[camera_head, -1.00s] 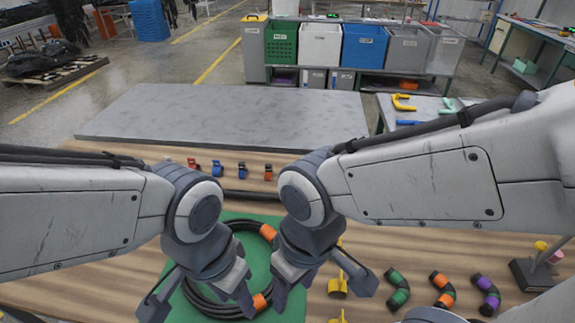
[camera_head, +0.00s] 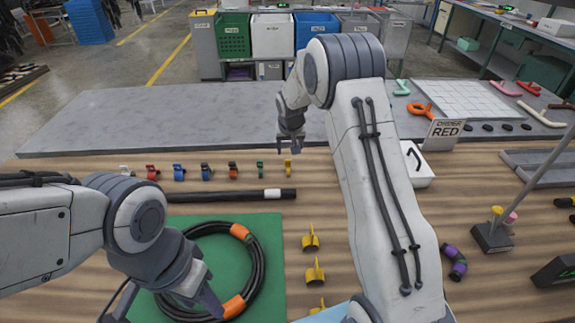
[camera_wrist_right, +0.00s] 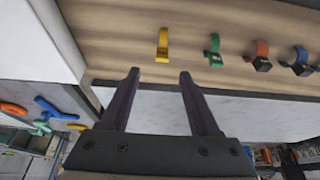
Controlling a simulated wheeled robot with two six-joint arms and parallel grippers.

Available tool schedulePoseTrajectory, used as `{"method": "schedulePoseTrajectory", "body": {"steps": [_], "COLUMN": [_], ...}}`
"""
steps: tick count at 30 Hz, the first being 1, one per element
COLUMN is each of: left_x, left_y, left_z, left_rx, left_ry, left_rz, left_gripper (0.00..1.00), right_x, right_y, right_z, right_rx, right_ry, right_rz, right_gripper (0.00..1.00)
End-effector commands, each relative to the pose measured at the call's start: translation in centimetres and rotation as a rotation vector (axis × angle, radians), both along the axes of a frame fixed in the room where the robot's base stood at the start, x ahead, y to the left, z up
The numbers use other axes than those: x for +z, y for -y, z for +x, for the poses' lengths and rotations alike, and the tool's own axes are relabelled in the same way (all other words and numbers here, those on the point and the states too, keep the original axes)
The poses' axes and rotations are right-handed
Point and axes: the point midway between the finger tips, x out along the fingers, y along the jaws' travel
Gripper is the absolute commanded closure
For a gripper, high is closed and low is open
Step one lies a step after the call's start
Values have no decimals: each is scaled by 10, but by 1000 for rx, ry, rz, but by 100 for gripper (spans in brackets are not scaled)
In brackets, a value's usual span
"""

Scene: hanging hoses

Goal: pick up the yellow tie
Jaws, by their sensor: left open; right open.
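The yellow tie (camera_head: 288,168) stands at the right end of a row of small coloured ties on the wooden table. It also shows in the right wrist view (camera_wrist_right: 162,45), just beyond the gap between my fingertips. My right gripper (camera_head: 291,146) is open and empty, at the far side of the tie and apart from it. The fingers also show open in the right wrist view (camera_wrist_right: 159,75). My left gripper (camera_head: 162,308) is open over the near part of the green mat (camera_head: 262,300), by the coiled black hose (camera_head: 258,262), partly hiding it.
A green tie (camera_head: 259,169) stands close left of the yellow one, with several others further left. A black tube (camera_head: 230,196) lies in front of the row. Several yellow clips (camera_head: 311,240) stand nearer.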

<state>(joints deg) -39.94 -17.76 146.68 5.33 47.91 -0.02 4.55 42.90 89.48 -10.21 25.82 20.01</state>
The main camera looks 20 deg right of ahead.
Motion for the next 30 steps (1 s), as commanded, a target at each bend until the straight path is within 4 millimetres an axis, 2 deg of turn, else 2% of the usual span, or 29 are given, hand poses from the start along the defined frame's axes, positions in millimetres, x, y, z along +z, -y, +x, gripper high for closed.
{"method": "schedulePoseTrajectory", "body": {"steps": [3,11,18,21,28,29,30], "left_x": [4,10,21,22,22,22,22], "left_y": [0,0,0,0,0,0,0], "left_z": [0,0,0,0,0,0,0], "left_rx": [0,0,0,0,0,0,0], "left_ry": [0,0,0,0,0,0,0], "left_rz": [0,0,0,0,0,0,0], "left_gripper": [50,50,50,50,50,50,50], "right_x": [-17,-35,-67,-74,-76,-76,-75], "right_y": [2,3,5,6,6,6,6], "right_z": [6,14,27,30,31,31,31], "right_rx": [2,3,2,3,3,3,3], "right_ry": [-2,-3,-3,-2,-1,-1,-1], "right_rz": [0,0,0,-1,0,0,0], "right_gripper": [38,38,38,38,38,41,57]}}
